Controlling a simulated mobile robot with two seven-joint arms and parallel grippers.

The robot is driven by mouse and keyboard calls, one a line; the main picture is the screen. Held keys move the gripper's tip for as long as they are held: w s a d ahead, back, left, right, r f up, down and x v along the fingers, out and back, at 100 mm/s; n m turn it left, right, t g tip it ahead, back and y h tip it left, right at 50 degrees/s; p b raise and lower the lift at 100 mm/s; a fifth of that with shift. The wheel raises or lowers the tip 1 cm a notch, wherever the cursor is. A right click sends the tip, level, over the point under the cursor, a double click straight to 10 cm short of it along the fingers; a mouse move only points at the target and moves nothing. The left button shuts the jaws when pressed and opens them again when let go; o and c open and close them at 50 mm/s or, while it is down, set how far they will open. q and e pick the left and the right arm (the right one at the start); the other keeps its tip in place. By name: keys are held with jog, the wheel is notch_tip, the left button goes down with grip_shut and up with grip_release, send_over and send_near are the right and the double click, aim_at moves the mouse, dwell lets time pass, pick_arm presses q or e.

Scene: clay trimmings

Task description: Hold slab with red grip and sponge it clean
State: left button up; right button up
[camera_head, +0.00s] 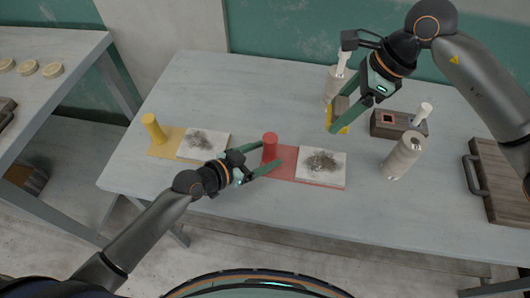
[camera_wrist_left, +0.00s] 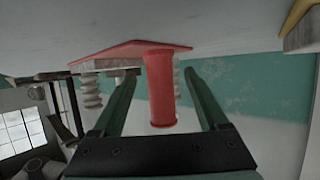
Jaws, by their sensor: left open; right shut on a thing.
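The red grip (camera_head: 270,146) is an upright red cylinder on a red base (camera_head: 283,158). A pale slab (camera_head: 335,171) with a dark, crumbly smear on top lies on the right part of that base. My left gripper (camera_head: 272,156) is open, with its fingertips on either side of the red grip. In the left wrist view the red grip (camera_wrist_left: 160,92) stands between the spread fingers (camera_wrist_left: 160,90). My right gripper (camera_head: 349,116) is shut on a yellow and brownish sponge (camera_head: 341,104), held behind the slab; its fingers partly hide it.
A yellow grip (camera_head: 153,128) and a second smeared slab (camera_head: 203,145) sit on the left. The table's front left is bare.

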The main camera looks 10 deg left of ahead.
pick_arm(q)
jog(key=shift+w+d+f, duration=0.1)
jog(key=shift+w+d, duration=0.15)
jog(key=shift+c, duration=0.3)
grip_shut()
dwell(0.5)
